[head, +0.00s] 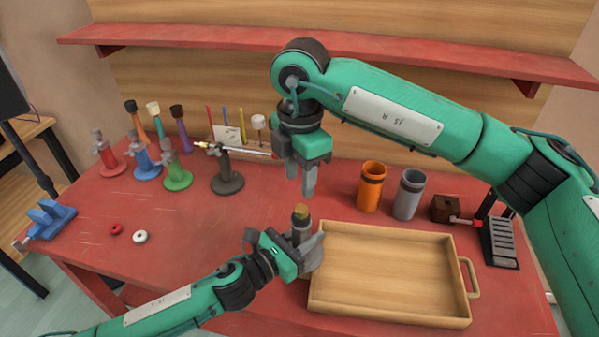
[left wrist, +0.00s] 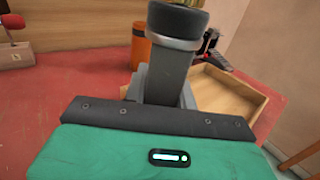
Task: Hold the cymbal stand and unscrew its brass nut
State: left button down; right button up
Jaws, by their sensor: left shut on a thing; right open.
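The cymbal stand (head: 300,232) is a short grey post near the left edge of a wooden tray. Its brass nut (head: 301,211) sits on top, dull gold above a dark band. My left gripper (head: 310,252) is shut on the stand from the lower left and covers its lower part.
The wooden tray (head: 390,232) is empty. An orange cup (head: 370,188) and a grey cup (head: 408,195) stand behind it. A dark stand (head: 227,180) with a rod and several coloured stands are on the left.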

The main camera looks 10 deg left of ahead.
aim_at(300, 208)
jog(key=shift+s+f, duration=0.1)
jog(key=shift+f, duration=3.85)
